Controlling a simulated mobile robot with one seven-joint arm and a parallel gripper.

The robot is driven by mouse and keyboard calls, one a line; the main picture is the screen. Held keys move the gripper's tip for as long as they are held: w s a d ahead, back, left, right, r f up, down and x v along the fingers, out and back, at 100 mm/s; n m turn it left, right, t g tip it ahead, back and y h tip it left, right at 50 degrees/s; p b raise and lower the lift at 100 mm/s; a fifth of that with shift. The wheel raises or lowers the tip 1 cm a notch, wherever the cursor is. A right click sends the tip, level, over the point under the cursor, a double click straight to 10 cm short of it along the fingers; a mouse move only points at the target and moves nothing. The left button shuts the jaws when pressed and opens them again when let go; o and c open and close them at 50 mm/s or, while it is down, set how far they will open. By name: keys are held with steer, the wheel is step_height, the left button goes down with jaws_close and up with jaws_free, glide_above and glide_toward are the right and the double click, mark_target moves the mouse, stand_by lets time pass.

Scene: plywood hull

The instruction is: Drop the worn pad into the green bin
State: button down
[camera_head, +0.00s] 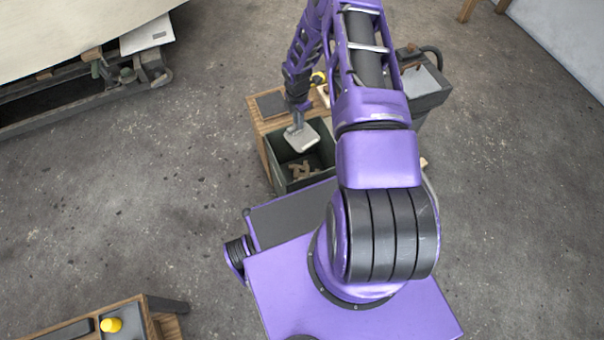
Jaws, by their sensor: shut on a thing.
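The worn pad (301,139) is a flat, pale grey piece with rounded corners. My gripper (296,124) is shut on it and holds it over the open top of the green bin (279,158). The bin is dark green and box-shaped, and some tan pieces (301,170) lie on its floor. The pad hides part of the bin's inside. I cannot tell the exact height of the pad above the rim. The fingertips are small and partly hidden by the wrist.
A wooden stand (256,116) with a dark top adjoins the bin. A grey container (428,88) stands right of my arm. A low wooden bench (70,330) with a yellow item (111,325) is at lower left.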

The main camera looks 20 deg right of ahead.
steer(key=shift+f+b, duration=0.9)
steer(key=shift+f, duration=1.4)
steer(key=c, duration=0.8)
jaws_free()
step_height(320, 180, up, 18)
steer(key=shift+f+p, duration=0.25)
steer(key=shift+p, duration=0.85)
